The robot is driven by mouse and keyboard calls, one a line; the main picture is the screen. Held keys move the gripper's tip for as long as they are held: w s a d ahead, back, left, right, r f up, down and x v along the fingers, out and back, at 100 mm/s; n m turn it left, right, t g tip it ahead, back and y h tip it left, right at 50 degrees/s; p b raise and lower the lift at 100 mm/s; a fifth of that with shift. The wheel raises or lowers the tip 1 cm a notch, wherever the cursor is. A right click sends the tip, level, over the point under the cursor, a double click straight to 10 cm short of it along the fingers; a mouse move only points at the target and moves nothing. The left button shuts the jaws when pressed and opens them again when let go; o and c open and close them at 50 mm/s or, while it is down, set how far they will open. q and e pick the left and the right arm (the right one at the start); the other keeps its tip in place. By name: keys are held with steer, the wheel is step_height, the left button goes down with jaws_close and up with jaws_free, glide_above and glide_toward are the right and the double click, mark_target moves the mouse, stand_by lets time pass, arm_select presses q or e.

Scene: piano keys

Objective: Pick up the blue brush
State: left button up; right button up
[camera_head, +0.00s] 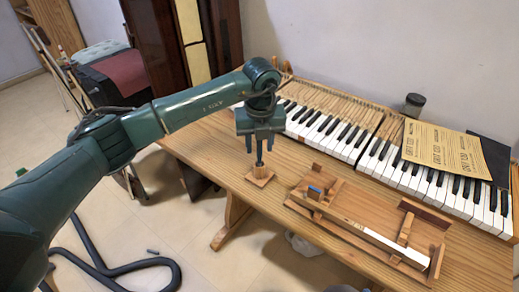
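My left gripper (260,147) points down above a small square wooden stand (261,179) near the table's front left edge. A narrow dark blue-green piece reaches from the gripper down to the stand. I cannot tell whether it is the brush or the gripper's fingers, so its hold is unclear. A small blue piece (315,192) lies on the wooden key jig (338,209), to the right of the gripper and apart from it. It is too small to tell whether it is part of a brush. My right gripper is not in view.
The wooden table (225,150) carries piano keys (345,135) along its back. A yellow printed sheet (446,148) lies over the keys at right. A dark jar (413,105) stands behind them. A long white key (395,245) rests on the jig.

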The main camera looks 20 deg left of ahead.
arm_select(q)
jaws_close()
step_height(320, 180, up, 10)
steer(key=shift+r+b, duration=0.1)
steer(key=shift+b, duration=0.35)
steer(key=shift+c, duration=2.4)
jaws_free()
jaws_close()
